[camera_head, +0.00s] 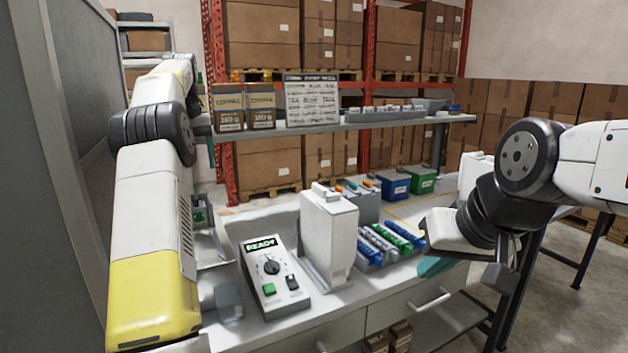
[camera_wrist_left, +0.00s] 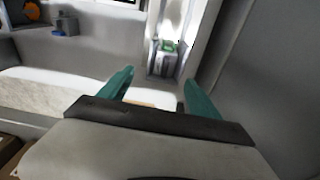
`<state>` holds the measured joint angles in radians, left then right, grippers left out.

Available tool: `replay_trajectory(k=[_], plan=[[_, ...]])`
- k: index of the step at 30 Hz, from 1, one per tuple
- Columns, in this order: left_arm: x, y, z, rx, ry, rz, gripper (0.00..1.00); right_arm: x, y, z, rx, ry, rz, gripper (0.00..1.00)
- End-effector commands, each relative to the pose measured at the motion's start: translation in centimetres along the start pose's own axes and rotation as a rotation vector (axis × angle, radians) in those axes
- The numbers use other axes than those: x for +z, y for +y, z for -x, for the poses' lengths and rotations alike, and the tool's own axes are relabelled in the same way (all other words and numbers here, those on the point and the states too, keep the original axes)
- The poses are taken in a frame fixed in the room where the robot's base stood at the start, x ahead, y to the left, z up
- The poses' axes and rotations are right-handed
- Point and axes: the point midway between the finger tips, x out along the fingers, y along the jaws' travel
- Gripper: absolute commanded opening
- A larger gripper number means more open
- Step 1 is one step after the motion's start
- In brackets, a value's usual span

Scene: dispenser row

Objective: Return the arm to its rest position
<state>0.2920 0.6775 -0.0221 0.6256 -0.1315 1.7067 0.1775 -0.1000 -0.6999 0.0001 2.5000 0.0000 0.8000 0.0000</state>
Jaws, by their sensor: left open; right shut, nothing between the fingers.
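My left arm (camera_head: 152,215), white with a yellow section, comes down the left side in the head view. Its fingers cannot be made out there. In the left wrist view my left gripper (camera_wrist_left: 159,88) shows two teal fingers spread apart with nothing held between them. My right arm (camera_head: 520,160) reaches in from the right. My right gripper (camera_head: 432,267), with teal fingers, is shut and empty near the front edge of the bench, just right of the row of coloured packs (camera_head: 377,243).
A control box reading READY (camera_head: 270,275) and a white dispenser (camera_head: 329,235) stand on the bench. A blue bin (camera_head: 395,186) and a green bin (camera_head: 422,181) sit behind. A raised shelf (camera_head: 345,126) crosses the back. A grey panel (camera_head: 75,130) rises beside my left arm.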

Motion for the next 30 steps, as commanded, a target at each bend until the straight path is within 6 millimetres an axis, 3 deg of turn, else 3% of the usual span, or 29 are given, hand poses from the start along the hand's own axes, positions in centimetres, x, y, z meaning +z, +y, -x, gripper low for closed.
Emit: replay_trajectory(k=[1, 6, 14, 19, 24, 30], plan=[[1.1, 0.7, 1.5, 0.012, 0.019, -0.024, 0.72, 0.0, 0.0, 0.0, 0.000, 0.000, 0.000, 0.00], [6.2, 3.4, 5.4, 0.062, 0.088, -0.127, 0.72, 0.0, 0.0, 0.0, 0.000, 0.000, 0.000, 0.00], [17.2, 6.1, 7.8, 0.147, 0.196, -0.280, 0.72, 0.0, 0.0, 0.0, 0.000, 0.000, 0.000, 0.00], [25.5, 6.6, 6.9, 0.203, 0.265, -0.374, 0.72, 0.0, 0.0, 0.0, 0.000, 0.000, 0.000, 0.00], [33.8, 6.2, 3.9, 0.257, 0.333, -0.458, 0.72, 0.0, 0.0, 0.0, 0.000, 0.000, 0.000, 0.00], [40.7, 5.5, -0.4, 0.304, 0.389, -0.526, 0.72, 0.0, 0.0, 0.0, 0.000, 0.000, 0.000, 0.00]])
